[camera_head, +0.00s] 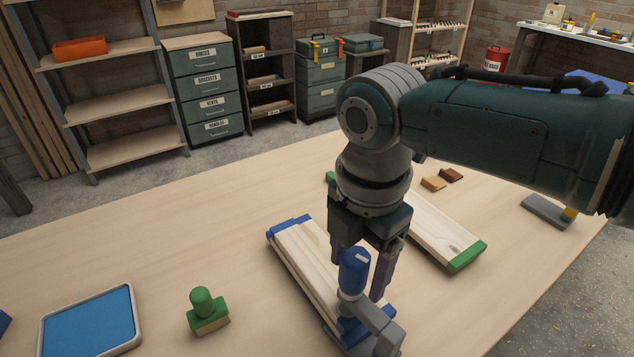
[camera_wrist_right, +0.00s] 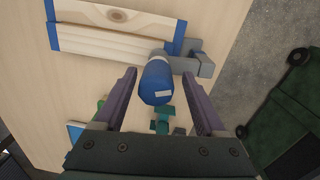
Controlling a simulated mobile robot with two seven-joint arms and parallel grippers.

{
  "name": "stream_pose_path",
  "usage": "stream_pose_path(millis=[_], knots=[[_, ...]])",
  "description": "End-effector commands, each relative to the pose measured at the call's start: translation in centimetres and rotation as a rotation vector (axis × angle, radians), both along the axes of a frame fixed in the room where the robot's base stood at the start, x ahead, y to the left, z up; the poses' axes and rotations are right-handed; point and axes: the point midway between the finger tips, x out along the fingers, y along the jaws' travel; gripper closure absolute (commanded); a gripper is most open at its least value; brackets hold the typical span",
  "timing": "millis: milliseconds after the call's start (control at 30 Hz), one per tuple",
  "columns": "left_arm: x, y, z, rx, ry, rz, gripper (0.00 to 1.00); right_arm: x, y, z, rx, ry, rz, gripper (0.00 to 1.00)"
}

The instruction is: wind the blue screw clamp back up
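The blue screw clamp's blue handle (camera_head: 354,268) stands upright above its grey bracket (camera_head: 378,322), at the near end of a pale wooden board (camera_head: 300,262) with blue ends. A white mark shows on the handle's top. My right gripper (camera_head: 358,277) points down over the handle, with its fingers on either side. In the right wrist view the handle (camera_wrist_right: 157,82) lies between the open fingers, with a visible gap on both sides. The screw under the handle is mostly hidden. My left gripper is not in view.
A second board (camera_head: 432,225) with green ends lies just right of my right gripper. A green-handled stamp (camera_head: 205,312) and a blue pad in a pale tray (camera_head: 137,318) are at the left. Small wooden blocks (camera_head: 433,184) lie farther back. The table's left middle is clear.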

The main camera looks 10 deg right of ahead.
Motion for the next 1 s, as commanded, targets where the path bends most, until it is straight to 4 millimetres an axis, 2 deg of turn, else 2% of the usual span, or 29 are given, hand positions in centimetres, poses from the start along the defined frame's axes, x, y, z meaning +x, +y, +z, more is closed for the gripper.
stream_pose_path(millis=[233, 367, 600, 800, 1000], knots=[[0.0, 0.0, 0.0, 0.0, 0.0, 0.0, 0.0, 0.0, 0.0, 0.0, 0.001, 0.0, 0.0, 0.24], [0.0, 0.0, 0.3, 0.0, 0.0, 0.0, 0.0, 0.0, 0.0, 0.8, 0.002, -0.001, 0.0, 0.24], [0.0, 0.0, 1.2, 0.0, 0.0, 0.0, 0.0, -0.1, 0.0, 5.2, 0.002, -0.004, 0.002, 0.24], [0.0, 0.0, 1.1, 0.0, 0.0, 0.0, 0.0, -0.3, 0.0, 8.5, 0.001, -0.003, 0.0, 0.24], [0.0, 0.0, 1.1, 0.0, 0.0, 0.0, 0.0, -0.4, 0.0, 9.9, 0.0, 0.0, -0.001, 0.24]])
